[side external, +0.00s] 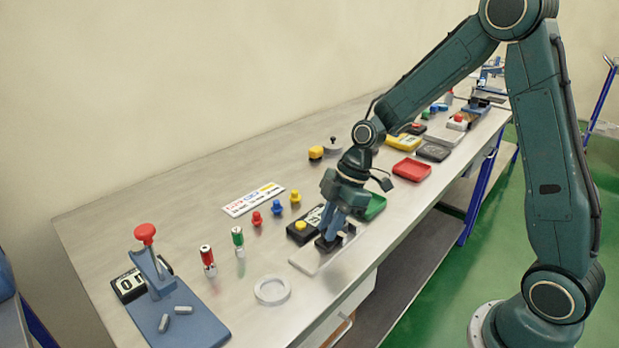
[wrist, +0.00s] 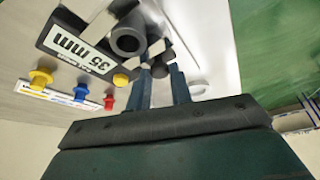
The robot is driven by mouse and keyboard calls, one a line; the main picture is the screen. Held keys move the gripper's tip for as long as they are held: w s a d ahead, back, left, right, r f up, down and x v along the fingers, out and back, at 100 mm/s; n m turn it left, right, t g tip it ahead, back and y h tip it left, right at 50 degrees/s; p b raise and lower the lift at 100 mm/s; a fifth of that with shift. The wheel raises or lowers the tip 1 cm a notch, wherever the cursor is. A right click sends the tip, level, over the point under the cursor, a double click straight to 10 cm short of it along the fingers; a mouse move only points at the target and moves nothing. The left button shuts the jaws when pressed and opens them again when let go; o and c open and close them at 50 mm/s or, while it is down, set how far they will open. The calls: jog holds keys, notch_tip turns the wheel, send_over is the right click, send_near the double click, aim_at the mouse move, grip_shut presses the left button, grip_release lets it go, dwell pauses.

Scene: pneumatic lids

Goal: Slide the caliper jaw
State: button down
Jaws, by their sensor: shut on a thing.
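The caliper shows as a black readout box (side external: 302,229) with a yellow button, beside a pale base plate (side external: 308,261) near the front edge of the bench. In the wrist view the readout box (wrist: 60,50) reads 35 mm. My gripper (side external: 328,240) points down over the base plate. It is shut on the dark caliper jaw (wrist: 160,69), which is mostly hidden by the fingers. A grey hollow cylinder (wrist: 128,41) lies next to the fingertips in the wrist view.
A pale ring (side external: 272,290) lies left of the plate. Coloured pegs stand behind the readout near a label strip (side external: 253,200). A blue press stand (side external: 175,312) is at the front left.

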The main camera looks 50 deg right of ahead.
aim_at(341, 236)
jog(key=shift+a, duration=1.75)
jog(key=c, duration=1.5)
grip_release()
jog(key=shift+a, duration=0.1)
jog(key=shift+c, duration=0.2)
jog(key=shift+d+r, duration=0.15)
jog(key=shift+d, duration=0.05)
jog(key=shift+d+r, duration=0.2)
jog(key=shift+r, duration=0.35)
jog(key=v, duration=1.2)
jog(key=shift+s, duration=0.2)
jog(key=shift+s+r, duration=0.1)
jog(key=shift+r, duration=0.05)
